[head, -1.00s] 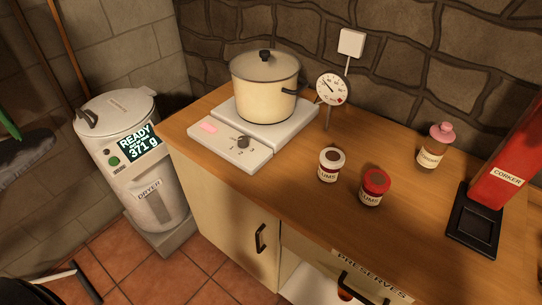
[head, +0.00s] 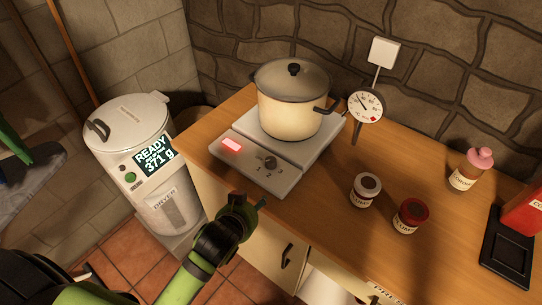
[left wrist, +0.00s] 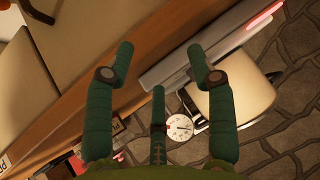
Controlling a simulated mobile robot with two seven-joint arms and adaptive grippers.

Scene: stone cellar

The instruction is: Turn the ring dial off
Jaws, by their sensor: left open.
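The ring dial (head: 270,162) is a small dark round knob with marks around it. It sits on the sloped front panel of a pale hot plate (head: 258,182), beside a glowing pink-red light (head: 232,145). A cream pot (head: 292,115) with a dark lid stands on the plate. My left gripper (head: 249,200) is open and empty, in front of and below the panel, apart from the dial. In the left wrist view its spread green fingers (left wrist: 160,58) frame the counter edge and the hot plate's side (left wrist: 205,48); the dial's face does not show there. My right gripper is not in view.
A white dryer (head: 140,165) reading READY 371 g stands left of the counter (head: 310,215). A gauge (head: 365,106) is right of the pot.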

